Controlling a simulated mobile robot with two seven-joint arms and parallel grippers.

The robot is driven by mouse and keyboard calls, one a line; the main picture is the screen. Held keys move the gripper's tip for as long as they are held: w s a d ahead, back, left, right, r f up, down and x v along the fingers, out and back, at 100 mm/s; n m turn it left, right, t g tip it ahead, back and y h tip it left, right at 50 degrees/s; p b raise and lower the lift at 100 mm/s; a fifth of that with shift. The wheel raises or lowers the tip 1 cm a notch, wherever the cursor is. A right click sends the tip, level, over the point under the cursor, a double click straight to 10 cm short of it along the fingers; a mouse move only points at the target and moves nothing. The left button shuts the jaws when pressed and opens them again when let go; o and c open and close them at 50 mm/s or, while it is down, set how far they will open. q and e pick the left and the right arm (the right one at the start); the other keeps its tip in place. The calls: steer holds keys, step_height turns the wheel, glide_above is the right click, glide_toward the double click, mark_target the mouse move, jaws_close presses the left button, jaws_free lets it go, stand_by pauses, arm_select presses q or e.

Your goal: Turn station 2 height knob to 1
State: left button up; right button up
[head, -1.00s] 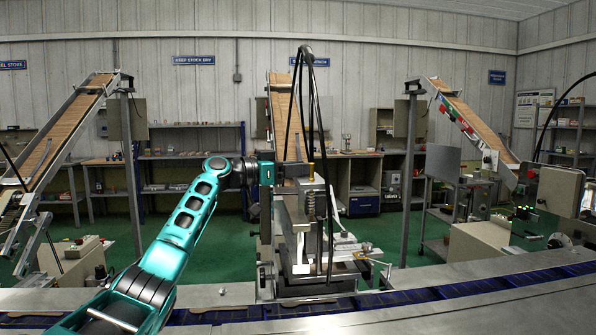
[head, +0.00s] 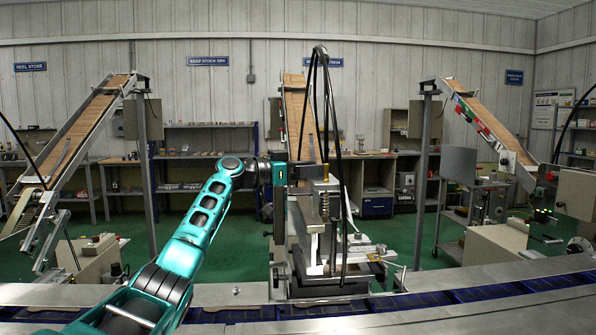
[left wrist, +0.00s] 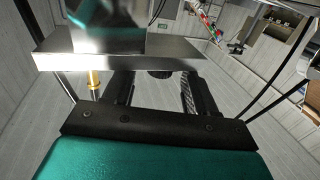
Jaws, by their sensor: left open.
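The station 2 machine (head: 318,240) stands at the centre of the head view, a metal frame with a spring post and a brass-coloured top piece (head: 325,172). My left gripper (head: 308,174) reaches it from the left, at the upper part of the frame. In the left wrist view the two dark fingers (left wrist: 160,92) are apart, open, under a bright metal plate (left wrist: 120,55). A dark round part (left wrist: 160,74) shows between them, just below the plate edge; it may be the height knob, but no number is readable. A brass post (left wrist: 94,82) stands left of the fingers. My right gripper is out of view.
A blue-belted conveyor (head: 440,296) runs across the front. Sloping feeders stand left (head: 80,135) and right (head: 490,125), with another (head: 298,105) behind the machine. Black cables (head: 328,100) hang over the machine, close to my gripper.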

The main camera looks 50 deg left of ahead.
arm_select(q)
steer(key=b+v, duration=0.4)
steer(key=v, duration=0.8)
steer(key=shift+s, duration=0.25)
